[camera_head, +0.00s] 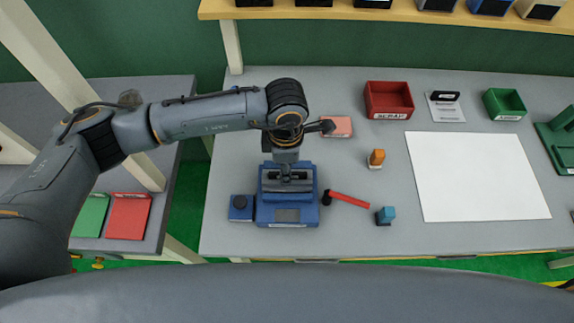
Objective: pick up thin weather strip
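My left arm comes in from the left and bends down over the blue boxy device (287,208) on the workbench. My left gripper (288,176) is at the upper part of this device and seen from above. Its fingertips are too small and dark to tell whether they are open or shut, or whether they touch the device. I cannot make out a thin weather strip anywhere; it may be hidden under my gripper or too small to see. My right gripper is not in view.
A red-handled hammer (346,199), a blue block (385,215) and an orange stamp-like object (376,158) lie right of the device. A red SCRAP bin (389,99), a green bin (505,104) and a white sheet (476,176) are further right.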

